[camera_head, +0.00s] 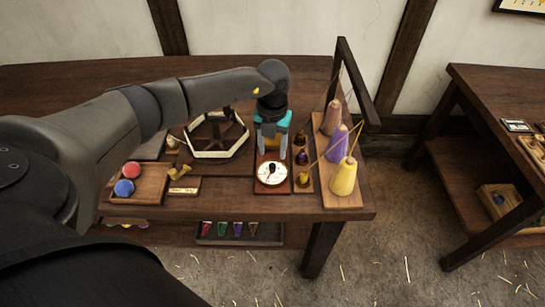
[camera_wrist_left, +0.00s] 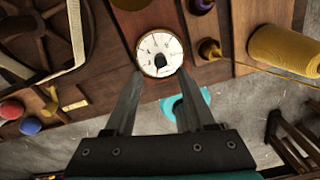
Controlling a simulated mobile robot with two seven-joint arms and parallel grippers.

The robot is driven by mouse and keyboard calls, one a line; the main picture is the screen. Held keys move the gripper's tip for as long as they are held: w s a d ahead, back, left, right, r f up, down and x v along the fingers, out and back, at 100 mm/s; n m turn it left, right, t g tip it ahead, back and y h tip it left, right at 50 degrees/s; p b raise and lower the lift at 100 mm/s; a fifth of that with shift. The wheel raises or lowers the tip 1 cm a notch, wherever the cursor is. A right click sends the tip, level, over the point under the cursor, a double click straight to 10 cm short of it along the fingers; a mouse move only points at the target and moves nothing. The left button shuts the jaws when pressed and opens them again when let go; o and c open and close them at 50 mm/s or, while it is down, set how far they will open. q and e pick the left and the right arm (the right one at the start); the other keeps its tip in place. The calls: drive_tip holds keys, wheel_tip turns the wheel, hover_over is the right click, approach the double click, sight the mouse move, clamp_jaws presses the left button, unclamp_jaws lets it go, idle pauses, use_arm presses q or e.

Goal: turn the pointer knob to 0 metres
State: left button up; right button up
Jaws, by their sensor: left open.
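The pointer knob (camera_head: 271,169) is a small dark shape on a round white dial (camera_head: 265,178) with markings. The dial sits on a reddish wooden board near the table's front edge. In the left wrist view the knob (camera_wrist_left: 160,61) shows at the lower middle of the dial (camera_wrist_left: 152,44); the markings are too small to read surely. My left gripper (camera_head: 271,156) points down over the board, just behind the dial in the head view. In the left wrist view my left gripper (camera_wrist_left: 160,76) is open and empty, its fingertips beside the dial's lower edge. My right gripper is not in view.
Yellow (camera_head: 343,178), purple (camera_head: 337,143) and brownish (camera_head: 331,117) cones stand right of the dial, with a thread and a dark frame. A tray (camera_head: 152,195) with red and blue balls lies left. A hexagonal wheel (camera_head: 217,154) stands behind. Another table (camera_head: 482,90) is at right.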

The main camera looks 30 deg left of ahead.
sight(272, 165)
use_arm(q)
wheel_tip(272, 165, up, 10)
idle(0.3)
drive_tip(key=shift+f, duration=0.15)
